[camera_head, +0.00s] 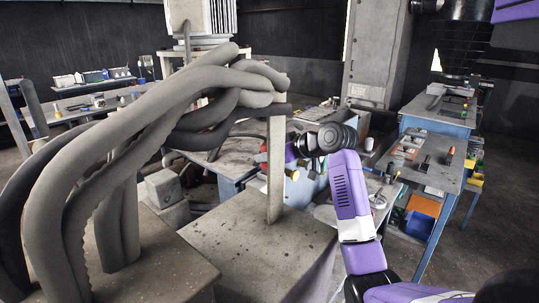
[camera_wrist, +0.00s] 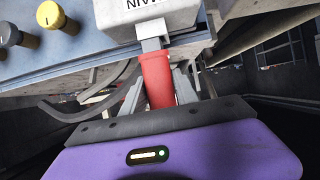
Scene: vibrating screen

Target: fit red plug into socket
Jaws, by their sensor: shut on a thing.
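The red plug (camera_wrist: 158,82) stands between the two grey fingers of my gripper (camera_wrist: 160,92) in the wrist view, and the gripper is shut on it. The plug points away from my wrist, with a grey metal end (camera_wrist: 152,42) at its far side. That end meets or overlaps the lower edge of a white box (camera_wrist: 150,14) with upside-down lettering that seems to read MAIN. I cannot tell whether the metal end is inside an opening; no socket hole shows. In the head view my gripper is mostly hidden behind the upright plate and my arm.
A blue-grey panel with a yellow knob (camera_wrist: 51,15) and dark knobs lies left of the white box. Dark cables (camera_wrist: 75,108) hang below it. In the head view, thick grey hoses (camera_head: 120,150) and an upright plate (camera_head: 276,170) stand left of my arm. A cluttered workbench (camera_head: 435,175) is right.

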